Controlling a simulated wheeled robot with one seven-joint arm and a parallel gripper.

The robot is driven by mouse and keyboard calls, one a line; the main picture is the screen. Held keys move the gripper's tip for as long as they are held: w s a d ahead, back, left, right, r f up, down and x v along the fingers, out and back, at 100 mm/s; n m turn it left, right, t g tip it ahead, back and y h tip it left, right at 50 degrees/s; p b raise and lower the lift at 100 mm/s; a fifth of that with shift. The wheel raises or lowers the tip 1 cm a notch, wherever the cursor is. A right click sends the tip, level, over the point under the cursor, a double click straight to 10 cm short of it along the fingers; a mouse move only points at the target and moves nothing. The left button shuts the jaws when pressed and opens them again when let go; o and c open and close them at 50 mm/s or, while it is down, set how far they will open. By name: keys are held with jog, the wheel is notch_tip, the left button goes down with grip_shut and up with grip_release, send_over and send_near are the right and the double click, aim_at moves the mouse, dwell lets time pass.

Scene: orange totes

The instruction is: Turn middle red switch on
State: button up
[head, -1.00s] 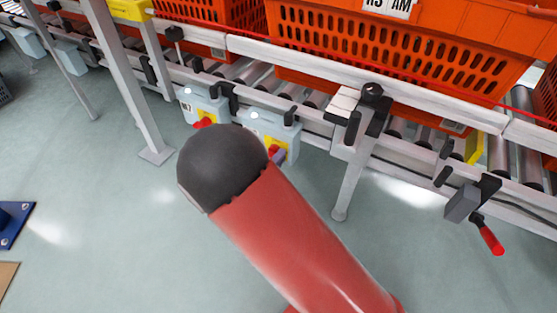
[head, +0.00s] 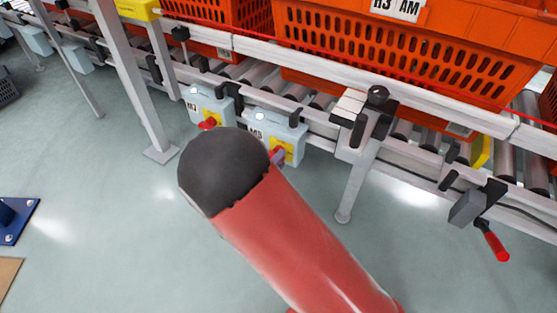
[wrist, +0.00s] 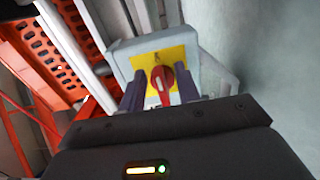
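A grey switch box (head: 262,128) with a yellow plate hangs under the conveyor in the head view, partly hidden by my arm. In the wrist view, the same kind of box (wrist: 125,52) fills the centre, with a red rotary switch (wrist: 162,80) on its yellow plate (wrist: 178,58). My gripper (wrist: 160,77) is open, one finger on each side of the red switch. I cannot tell whether the fingers touch it. In the head view only a bit of my gripper (head: 278,157) shows past my arm. Another box (head: 203,105) with a red switch (head: 208,123) hangs to the left.
Orange totes (head: 400,50) stand on the roller conveyor (head: 300,65) above the boxes. A support leg (head: 352,190) stands to the right of the boxes. A red-handled lever (head: 492,240) is at the far right. The floor in front is clear.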

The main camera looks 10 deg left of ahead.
jog(key=v, duration=0.6)
jog(key=shift+s+a, duration=0.2)
jog(key=shift+s, duration=0.15)
